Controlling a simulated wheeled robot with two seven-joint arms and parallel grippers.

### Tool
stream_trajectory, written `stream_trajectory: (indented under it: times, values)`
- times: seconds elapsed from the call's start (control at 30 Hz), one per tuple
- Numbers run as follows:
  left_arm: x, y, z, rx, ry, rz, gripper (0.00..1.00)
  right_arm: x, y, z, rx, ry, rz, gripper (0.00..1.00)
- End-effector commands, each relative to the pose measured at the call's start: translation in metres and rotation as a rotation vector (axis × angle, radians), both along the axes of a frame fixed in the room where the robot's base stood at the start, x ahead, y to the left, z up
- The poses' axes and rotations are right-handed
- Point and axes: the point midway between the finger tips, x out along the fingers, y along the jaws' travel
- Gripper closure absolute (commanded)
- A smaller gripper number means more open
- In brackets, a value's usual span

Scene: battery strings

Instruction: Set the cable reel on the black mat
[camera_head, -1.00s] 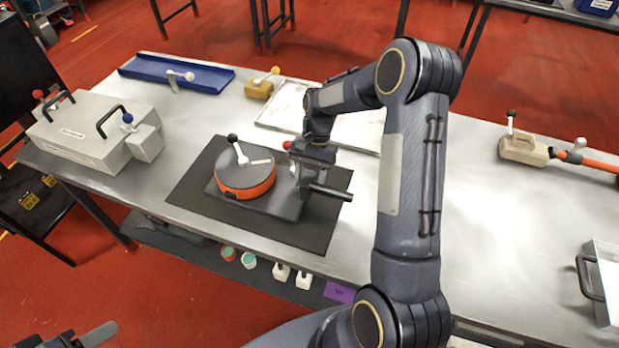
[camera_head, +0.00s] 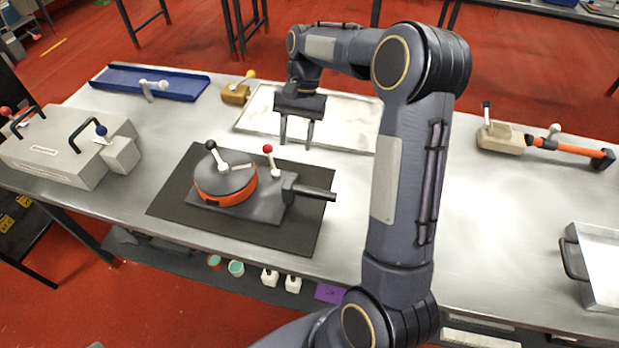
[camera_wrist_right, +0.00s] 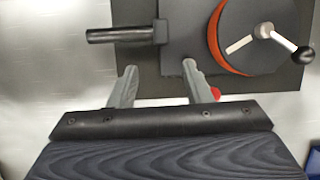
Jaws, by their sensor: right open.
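The cable reel (camera_head: 225,178) is a grey and orange drum with a crank, on a grey base plate with a dark side handle (camera_head: 312,192) and a red-knobbed post (camera_head: 271,160). It rests on the black mat (camera_head: 170,197), within its edges except that the handle tip reaches about the mat's right edge. The reel also shows at the top of the right wrist view (camera_wrist_right: 222,40). My right gripper (camera_head: 296,143) is open and empty, fingers pointing down, behind the reel and apart from it. My left gripper is not visible.
A pale tray (camera_head: 345,133) lies under and behind my right gripper. A grey case (camera_head: 62,150) and a blue tray (camera_head: 165,80) stand at left, a yellow-knobbed block (camera_head: 236,93) at the back. An orange-handled tool (camera_head: 575,149) and a metal box (camera_head: 600,262) are at right.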

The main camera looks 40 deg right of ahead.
Motion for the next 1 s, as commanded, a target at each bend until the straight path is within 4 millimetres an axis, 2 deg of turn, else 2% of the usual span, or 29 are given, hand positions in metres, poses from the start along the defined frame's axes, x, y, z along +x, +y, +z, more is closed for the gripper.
stream_trajectory:
  times: [0.03, 0.2, 0.4, 0.53, 0.7, 0.8, 1.0]
  values:
    - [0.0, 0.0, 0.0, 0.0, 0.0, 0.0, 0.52, -0.011, 0.003, 0.014, 0.006, -0.045, 0.021, 0.56]
    - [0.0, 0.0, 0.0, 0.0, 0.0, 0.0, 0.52, -0.059, 0.021, 0.052, 0.024, -0.231, 0.129, 0.56]
    - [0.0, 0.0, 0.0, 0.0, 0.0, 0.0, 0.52, -0.124, 0.047, 0.074, 0.023, -0.456, 0.268, 0.56]
    - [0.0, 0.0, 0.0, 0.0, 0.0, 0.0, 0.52, -0.166, 0.066, 0.074, 0.005, -0.599, 0.356, 0.56]
    - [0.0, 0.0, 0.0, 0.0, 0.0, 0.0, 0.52, -0.209, 0.088, 0.059, -0.029, -0.759, 0.46, 0.56]
    - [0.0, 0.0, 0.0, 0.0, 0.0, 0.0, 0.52, -0.225, 0.097, 0.05, -0.049, -0.821, 0.5, 0.56]
    - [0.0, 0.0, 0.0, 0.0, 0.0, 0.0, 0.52, -0.237, 0.104, 0.04, -0.067, -0.874, 0.536, 0.56]
